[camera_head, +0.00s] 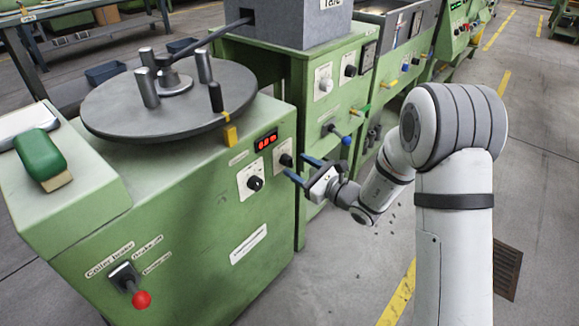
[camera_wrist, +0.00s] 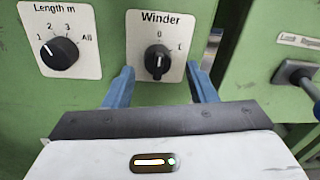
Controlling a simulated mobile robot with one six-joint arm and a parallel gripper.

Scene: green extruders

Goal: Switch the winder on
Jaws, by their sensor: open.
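The winder switch is a black rotary knob (camera_wrist: 158,64) on a white plate marked "Winder", 0 and 1. Its grip stands about upright, with its pale line toward the 0. In the head view the winder knob (camera_head: 285,160) is on the right part of the green machine's front. My gripper (camera_wrist: 160,76) has its two blue fingers apart, one on each side below the knob, with nothing between them. In the head view my gripper (camera_head: 301,170) is close in front of the panel. Whether the fingers touch the plate cannot be told.
A "Length m" knob (camera_wrist: 60,54) sits left of the winder plate. A red display (camera_head: 266,141) is above the knobs.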

